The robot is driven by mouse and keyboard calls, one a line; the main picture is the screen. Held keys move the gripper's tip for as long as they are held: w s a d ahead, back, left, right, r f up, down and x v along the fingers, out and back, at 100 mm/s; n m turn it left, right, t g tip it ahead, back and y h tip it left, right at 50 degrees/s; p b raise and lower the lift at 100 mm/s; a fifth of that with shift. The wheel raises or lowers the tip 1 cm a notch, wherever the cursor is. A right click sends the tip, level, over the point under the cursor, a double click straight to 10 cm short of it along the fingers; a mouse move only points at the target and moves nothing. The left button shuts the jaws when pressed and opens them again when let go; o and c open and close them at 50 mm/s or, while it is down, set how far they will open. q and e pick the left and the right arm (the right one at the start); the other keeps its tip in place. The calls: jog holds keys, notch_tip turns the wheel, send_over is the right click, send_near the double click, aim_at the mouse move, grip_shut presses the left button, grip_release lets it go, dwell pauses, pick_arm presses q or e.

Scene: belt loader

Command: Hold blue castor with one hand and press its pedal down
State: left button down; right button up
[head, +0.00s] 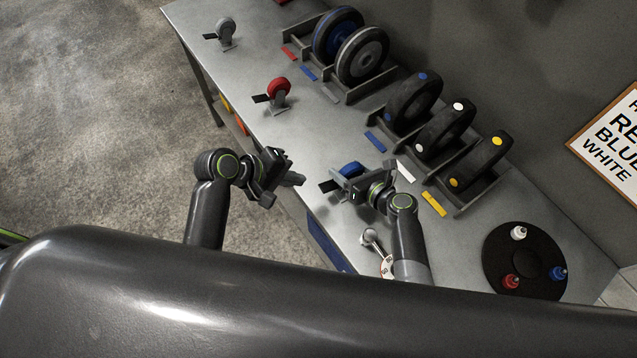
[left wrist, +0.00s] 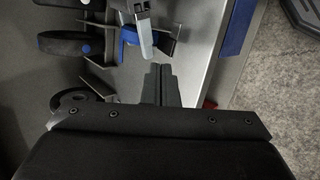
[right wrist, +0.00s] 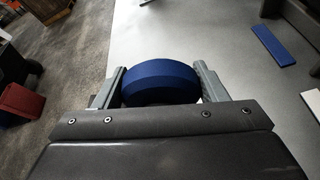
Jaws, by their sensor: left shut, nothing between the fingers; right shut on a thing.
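The blue castor (head: 351,168) is at the table's front edge, mostly hidden behind my right gripper (head: 350,182). In the right wrist view its blue wheel (right wrist: 160,87) sits between the two fingers, which are shut on it.
A red castor (head: 279,88) and a grey castor (head: 226,32) stand farther along the table (head: 330,120). Racks hold several large wheels behind. A dark round tray (head: 497,272) with white, red and blue pieces lies at the right.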

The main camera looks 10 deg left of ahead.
pick_arm(q)
jog(key=m+t, duration=0.1)
jog(key=m, duration=0.5)
jog(key=s+r+m+t, duration=0.1)
jog(key=m, duration=0.5)
jog(key=r+m+h, duration=0.1)
jog(key=m, duration=0.6)
jog(key=shift+s+a+t, duration=0.3)
jog(key=shift+s+t, duration=0.1)
jog(key=shift+w+d, duration=0.1)
send_over(321, 189)
notch_tip(321, 189, down, 5)
jog(key=shift+r, duration=0.1)
jog(key=shift+s+a+f, duration=0.15)
jog(key=shift+f, duration=0.95)
jog(key=shift+s+a+f, duration=0.1)
jog(key=shift+a+f, duration=0.05)
jog(key=shift+f, duration=0.9)
